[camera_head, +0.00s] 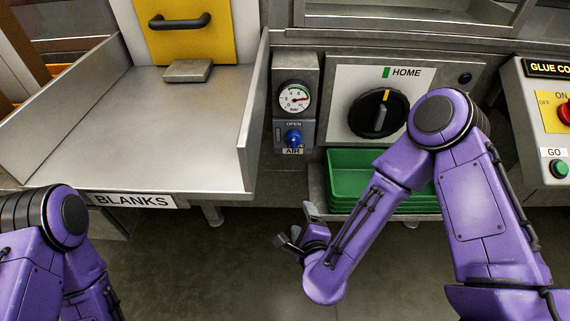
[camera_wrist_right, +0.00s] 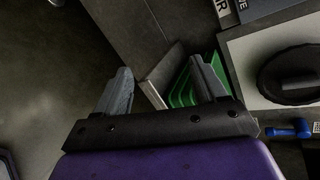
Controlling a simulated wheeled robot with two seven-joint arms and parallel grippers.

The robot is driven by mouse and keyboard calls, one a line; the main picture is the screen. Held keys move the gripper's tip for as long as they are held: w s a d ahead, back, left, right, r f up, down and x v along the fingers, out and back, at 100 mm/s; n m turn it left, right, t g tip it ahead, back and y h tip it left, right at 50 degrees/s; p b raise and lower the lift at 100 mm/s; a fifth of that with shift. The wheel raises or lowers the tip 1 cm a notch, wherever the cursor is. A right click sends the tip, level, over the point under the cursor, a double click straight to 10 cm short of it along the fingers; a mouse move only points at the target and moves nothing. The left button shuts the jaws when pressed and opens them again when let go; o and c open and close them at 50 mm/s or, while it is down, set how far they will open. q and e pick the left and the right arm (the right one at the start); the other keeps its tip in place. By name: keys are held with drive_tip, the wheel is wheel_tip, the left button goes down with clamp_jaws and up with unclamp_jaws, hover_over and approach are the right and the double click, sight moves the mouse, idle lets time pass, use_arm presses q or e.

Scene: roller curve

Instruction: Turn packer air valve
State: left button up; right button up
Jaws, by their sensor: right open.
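The air valve is a small blue knob (camera_head: 293,138) on a grey panel, between an OPEN label above and an AIR label (camera_head: 293,151) below. A round pressure gauge (camera_head: 294,97) with a red needle sits above it. My right gripper (camera_head: 298,226) is open and empty, low in front of the panel, below the valve and apart from it. In the right wrist view the open fingers (camera_wrist_right: 160,78) have nothing between them, and the valve knob is not clearly seen. My left arm shows at the lower left, but its gripper is out of view.
A black dial (camera_head: 379,114) under a HOME label is right of the valve. Green trays (camera_head: 346,172) lie below it, partly behind my right arm. The steel BLANKS tray (camera_head: 190,120) stands left of the valve. A GLUE panel (camera_head: 540,95) is at the far right.

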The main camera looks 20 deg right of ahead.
drive_tip(key=w+a+r+m+t+h+b, duration=0.1)
drive_tip(key=w+r+m+t+b, duration=0.1)
drive_tip(key=w+r+m, duration=0.35)
drive_tip(key=m+t+h+b, duration=0.2)
drive_tip(key=m+h, duration=0.1)
drive_tip(key=m, duration=0.7)
approach(293, 145)
drive_tip(key=p+x, duration=0.1)
drive_tip(key=x, duration=0.8)
drive_tip(key=shift+w+d, duration=0.2)
drive_tip(key=shift+w, duration=0.1)
use_arm(q)
drive_tip(key=f, duration=0.5)
drive_tip(key=shift+s+a+f, duration=0.1)
drive_tip(key=shift+s+f, duration=0.1)
drive_tip(key=shift+f, duration=0.15)
use_arm(e)
drive_tip(key=c, duration=1.1)
